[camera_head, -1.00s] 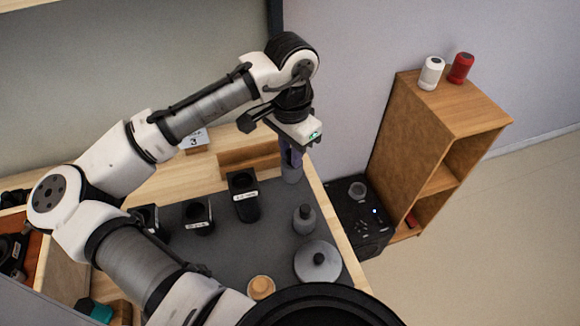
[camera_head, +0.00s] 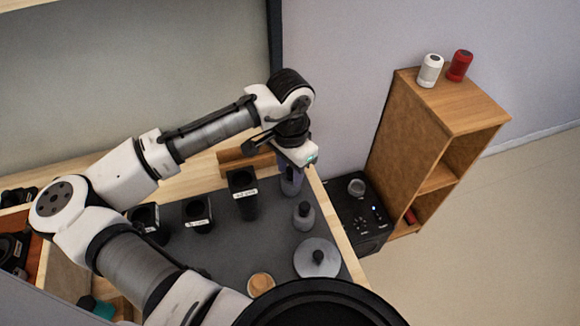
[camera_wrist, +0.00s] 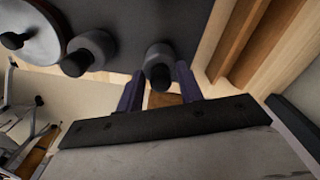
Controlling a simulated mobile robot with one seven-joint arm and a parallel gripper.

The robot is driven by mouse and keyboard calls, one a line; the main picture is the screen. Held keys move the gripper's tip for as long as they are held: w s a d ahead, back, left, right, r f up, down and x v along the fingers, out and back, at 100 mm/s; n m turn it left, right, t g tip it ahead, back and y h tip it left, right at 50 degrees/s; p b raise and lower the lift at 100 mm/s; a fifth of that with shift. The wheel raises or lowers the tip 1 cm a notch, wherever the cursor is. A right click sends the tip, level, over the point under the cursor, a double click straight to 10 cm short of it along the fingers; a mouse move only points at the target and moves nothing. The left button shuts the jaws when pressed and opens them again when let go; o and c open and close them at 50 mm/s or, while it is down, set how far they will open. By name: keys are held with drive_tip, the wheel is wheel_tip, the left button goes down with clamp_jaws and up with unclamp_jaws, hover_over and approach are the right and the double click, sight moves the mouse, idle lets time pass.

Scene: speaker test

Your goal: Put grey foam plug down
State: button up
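The grey foam plug (camera_wrist: 158,52) is a small grey cylinder with a black knob. In the wrist view it sits between the two purple fingers of my gripper (camera_wrist: 159,82), which close on its knob from both sides. In the head view my gripper (camera_head: 291,174) points down at the mat's far right corner, with the plug (camera_head: 290,189) at the fingertips. The plug is upright and low over the dark mat (camera_head: 222,253); I cannot tell whether its base touches. My fingers partly hide it in the head view.
A second grey knobbed cylinder (camera_head: 303,217) and a wide grey knobbed disc (camera_head: 316,260) stand nearer on the mat. Several black labelled holders (camera_head: 242,203) stand to the left. A wooden block (camera_head: 243,160) lies behind. A black device (camera_head: 361,220) is right of the table edge.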

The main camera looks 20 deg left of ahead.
drive_tip(key=shift+o, duration=0.4)
drive_tip(key=shift+r, duration=0.1)
wheel_tip(320, 180, up, 12)
drive_tip(key=b, duration=0.1)
drive_tip(key=shift+b, duration=0.3)
drive_tip(key=shift+s, duration=0.1)
